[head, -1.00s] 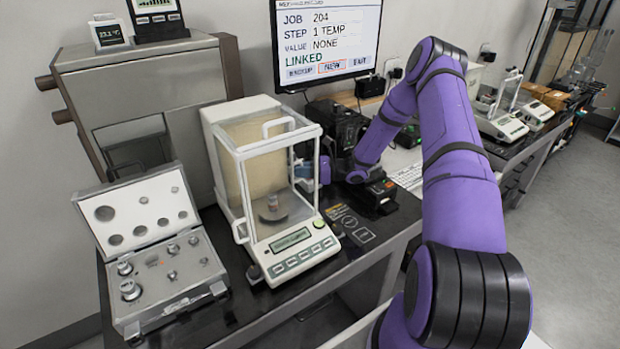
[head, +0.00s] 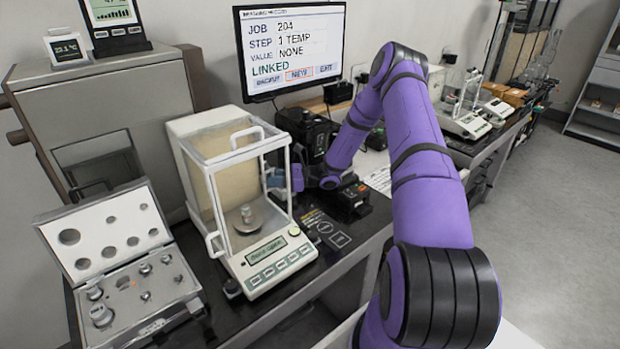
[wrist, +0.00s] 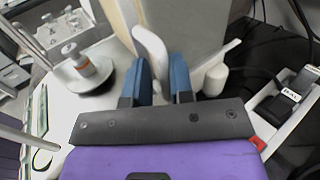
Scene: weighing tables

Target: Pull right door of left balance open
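The left balance (head: 270,279) is white with a clear glass chamber and a small weight (head: 247,214) on its pan. The weight also shows in the wrist view (wrist: 75,57). My gripper (head: 284,179) is at the chamber's right side, partly behind the glass and front post. In the wrist view its two blue fingers (wrist: 161,80) stand a narrow gap apart. The white curved door handle (wrist: 150,45) runs down into that gap and seems to fill it. The right door's panel is hard to make out, and it looks shut in the head view.
An open weight case (head: 150,325) stands left of the balance. A black device (head: 305,130) and a small printer-like box (head: 352,197) are close on the right. A monitor (head: 290,50) hangs behind. Another balance (head: 463,125) stands on the far right bench.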

